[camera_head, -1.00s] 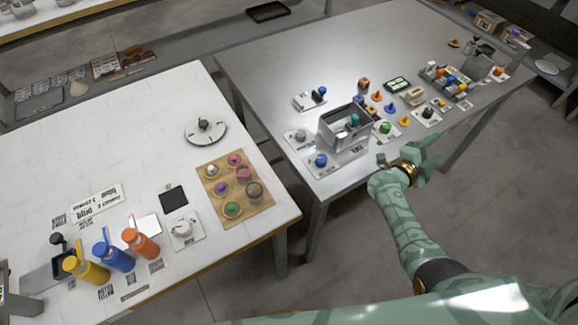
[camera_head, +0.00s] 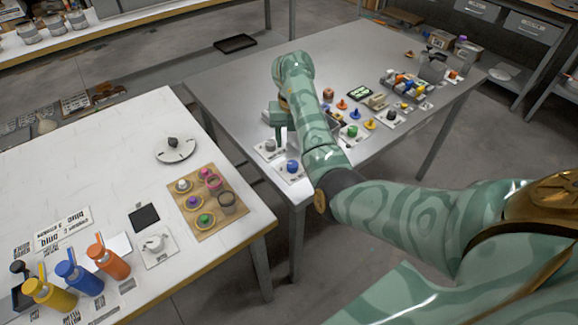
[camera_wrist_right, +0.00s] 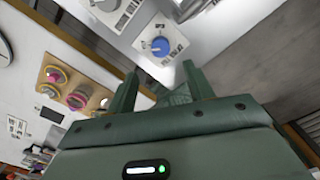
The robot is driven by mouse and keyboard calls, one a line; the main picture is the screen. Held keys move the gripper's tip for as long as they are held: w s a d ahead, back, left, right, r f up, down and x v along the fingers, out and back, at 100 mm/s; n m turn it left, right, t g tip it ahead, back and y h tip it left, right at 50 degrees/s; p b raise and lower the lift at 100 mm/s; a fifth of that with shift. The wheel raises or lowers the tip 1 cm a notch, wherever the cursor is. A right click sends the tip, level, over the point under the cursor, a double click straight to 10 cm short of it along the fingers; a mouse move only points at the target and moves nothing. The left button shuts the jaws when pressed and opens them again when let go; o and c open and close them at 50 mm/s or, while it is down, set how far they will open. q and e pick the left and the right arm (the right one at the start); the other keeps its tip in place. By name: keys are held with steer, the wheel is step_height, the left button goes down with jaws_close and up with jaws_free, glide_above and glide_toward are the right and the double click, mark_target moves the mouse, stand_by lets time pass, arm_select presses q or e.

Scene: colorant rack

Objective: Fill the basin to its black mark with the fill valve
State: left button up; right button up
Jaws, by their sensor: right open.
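A blue knob (camera_head: 292,166) on a white label plate sits at the near left corner of the grey metal table. It also shows in the right wrist view (camera_wrist_right: 160,46), just beyond my fingertips. A grey knob (camera_head: 270,146) on a similar plate is behind it. I cannot read which one is the fill valve. The grey basin is mostly hidden behind my right arm, so its water level and black mark cannot be seen. My right gripper (camera_head: 279,128) is open and empty above the table's left edge, close to the two knobs. My left gripper is out of view.
Small coloured knobs and parts (camera_head: 353,131) stand right of my arm on the grey table. The white table (camera_head: 100,150) at left holds coloured bottles (camera_head: 107,262), a wooden tray (camera_head: 228,226) of jars and a round dial (camera_head: 176,150). A gap separates the tables.

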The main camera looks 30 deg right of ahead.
mark_target(292, 164)
step_height(292, 164, down, 9)
steer(key=b, duration=0.3)
steer(key=shift+f+b, duration=0.15)
steer(key=shift+b, duration=0.25)
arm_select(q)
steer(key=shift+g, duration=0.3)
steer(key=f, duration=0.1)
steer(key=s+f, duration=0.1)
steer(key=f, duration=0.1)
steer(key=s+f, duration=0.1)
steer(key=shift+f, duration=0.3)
